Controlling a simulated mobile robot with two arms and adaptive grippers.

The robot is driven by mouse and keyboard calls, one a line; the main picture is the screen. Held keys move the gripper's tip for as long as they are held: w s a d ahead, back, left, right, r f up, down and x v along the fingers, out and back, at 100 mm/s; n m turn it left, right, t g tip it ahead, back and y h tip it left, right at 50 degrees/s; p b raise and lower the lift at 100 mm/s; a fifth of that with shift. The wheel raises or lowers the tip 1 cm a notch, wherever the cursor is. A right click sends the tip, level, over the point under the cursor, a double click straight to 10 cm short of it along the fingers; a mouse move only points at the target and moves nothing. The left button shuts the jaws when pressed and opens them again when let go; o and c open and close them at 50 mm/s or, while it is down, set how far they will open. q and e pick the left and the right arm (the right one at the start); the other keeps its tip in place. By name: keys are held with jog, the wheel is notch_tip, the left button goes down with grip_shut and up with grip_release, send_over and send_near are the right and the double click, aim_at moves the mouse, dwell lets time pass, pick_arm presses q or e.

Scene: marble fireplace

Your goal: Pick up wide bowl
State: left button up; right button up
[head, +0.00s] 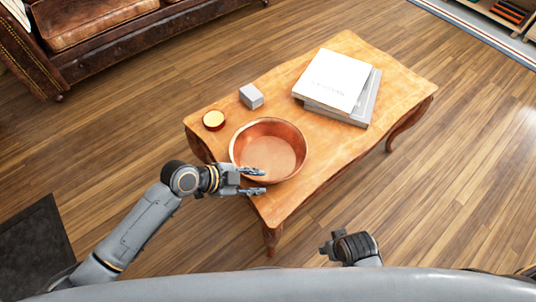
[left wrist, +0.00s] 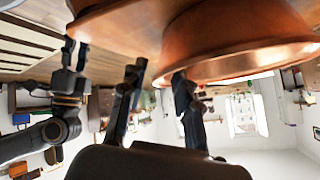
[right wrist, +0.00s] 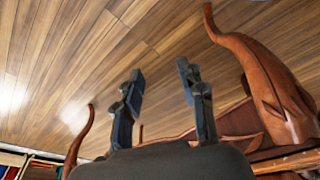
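The wide bowl (head: 280,146) is copper-coloured and sits upright on the wooden table's near left part. Its outer wall fills the upper right of the left wrist view (left wrist: 240,40). My left gripper (head: 257,181) is open and empty at the bowl's near left rim. In the head view one finger overlaps the bowl and the other shows just in front of it; I cannot tell whether they touch it. Both fingers stand apart in the left wrist view (left wrist: 157,80). My right gripper (right wrist: 163,82) is open and empty, low in front of the table, pointing at floor and table legs.
The wooden table (head: 400,88) also holds a small round tin (head: 213,120), a grey box (head: 251,96) and stacked books (head: 335,80). A brown leather sofa (head: 95,35) stands at the upper left. Wooden floor (head: 460,190) is clear at the right.

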aim_at(269, 181)
pick_arm(q)
jog(key=b+x, duration=0.1)
jog(key=x, duration=0.4)
jog(key=shift+w+d, duration=0.1)
jog(key=shift+w, duration=0.05)
grip_shut()
pick_arm(e)
jog(key=r, duration=0.3)
jog(key=shift+w+r, duration=0.25)
jog(key=shift+r, duration=0.05)
